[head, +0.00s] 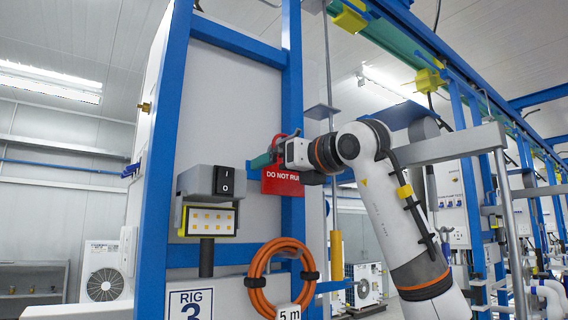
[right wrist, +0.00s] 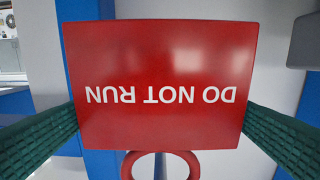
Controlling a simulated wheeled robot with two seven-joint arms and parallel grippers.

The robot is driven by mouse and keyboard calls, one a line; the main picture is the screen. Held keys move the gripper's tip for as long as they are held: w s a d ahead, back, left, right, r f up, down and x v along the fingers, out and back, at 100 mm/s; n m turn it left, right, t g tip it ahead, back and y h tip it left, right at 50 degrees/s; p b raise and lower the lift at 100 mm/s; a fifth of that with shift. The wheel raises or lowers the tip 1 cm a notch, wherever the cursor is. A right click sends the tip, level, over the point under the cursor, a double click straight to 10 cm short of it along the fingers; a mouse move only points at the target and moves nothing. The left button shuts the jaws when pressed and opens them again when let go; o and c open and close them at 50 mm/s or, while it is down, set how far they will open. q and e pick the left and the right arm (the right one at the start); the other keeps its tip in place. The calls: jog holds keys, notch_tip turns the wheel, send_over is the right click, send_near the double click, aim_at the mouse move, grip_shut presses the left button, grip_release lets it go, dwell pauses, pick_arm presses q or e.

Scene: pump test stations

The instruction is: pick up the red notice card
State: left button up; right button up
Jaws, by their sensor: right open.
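The red notice card (head: 285,182) reads "DO NOT RUN" and is upright against the blue-framed rig, partly hidden by my right gripper in the head view. In the right wrist view the card (right wrist: 160,60) appears upside down and fills the middle. A red loop (right wrist: 161,154) adjoins its edge there, and the loop (head: 277,141) shows above the card in the head view. My right gripper (head: 263,160) is open in front of the card. Its green fingers lie to the card's left and right sides in the wrist view; contact cannot be told. My left gripper is out of view.
A grey switch box (head: 210,181) with a black rocker switch stands out left of the card. An orange coiled hose (head: 258,287) hangs below. Blue uprights (head: 292,90) frame the panel. A grey pipe rail (head: 455,146) runs beside my right arm.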

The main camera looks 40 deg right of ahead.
jog(key=shift+w, duration=0.45)
jog(key=shift+s, duration=0.2)
jog(key=c, duration=0.7)
jog(key=shift+w, duration=0.1)
